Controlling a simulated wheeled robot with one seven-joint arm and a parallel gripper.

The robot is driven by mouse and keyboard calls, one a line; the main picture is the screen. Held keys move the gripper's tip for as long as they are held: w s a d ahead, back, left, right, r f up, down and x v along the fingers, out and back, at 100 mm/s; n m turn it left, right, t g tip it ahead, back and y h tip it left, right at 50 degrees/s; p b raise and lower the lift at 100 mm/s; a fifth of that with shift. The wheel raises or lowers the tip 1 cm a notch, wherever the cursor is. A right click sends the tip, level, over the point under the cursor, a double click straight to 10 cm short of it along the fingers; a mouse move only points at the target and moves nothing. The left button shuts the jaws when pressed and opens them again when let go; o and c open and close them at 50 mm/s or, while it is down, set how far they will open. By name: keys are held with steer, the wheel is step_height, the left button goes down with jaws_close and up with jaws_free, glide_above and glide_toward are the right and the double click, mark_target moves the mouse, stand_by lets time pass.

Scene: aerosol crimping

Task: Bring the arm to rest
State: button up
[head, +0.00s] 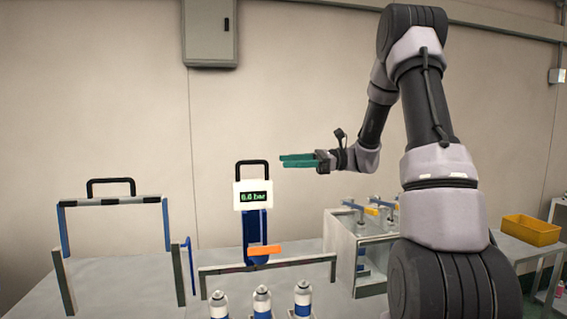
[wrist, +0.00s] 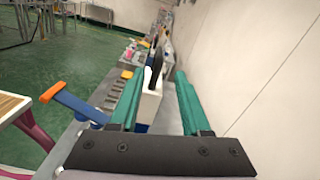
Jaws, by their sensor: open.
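My gripper (head: 299,161) has green fingers and is raised above the bench, pointing left in the head view. In the wrist view my gripper (wrist: 155,95) shows its two green fingers apart with nothing held between them. It is up and to the right of a blue and white crimping device (head: 256,225) with a display reading about 6.0 bar and an orange lever (head: 265,250). The orange-tipped blue lever (wrist: 68,103) also shows in the wrist view, left of the fingers. My gripper appears apart from everything around it.
Several spray cans (head: 262,302) stand at the front of the grey bench (head: 120,250). A frame with a black handle (head: 111,187) stands at left. A clear-sided box (head: 357,240) is right of the device. A yellow bin (head: 531,230) sits on a side table. A grey cabinet (head: 209,32) hangs on the wall.

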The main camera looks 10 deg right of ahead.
steer(key=s+a+r+n+h, duration=0.1)
steer(key=s+a+n+h, duration=0.2)
steer(key=s+n+h, duration=0.85)
steer(key=s+d+r+t+h, duration=0.3)
steer(key=s+d+t, duration=0.4)
steer(key=s, duration=0.4)
steer(key=shift+d+r+h, duration=0.3)
steer(key=shift+d+h, duration=0.2)
steer(key=shift+h, duration=0.25)
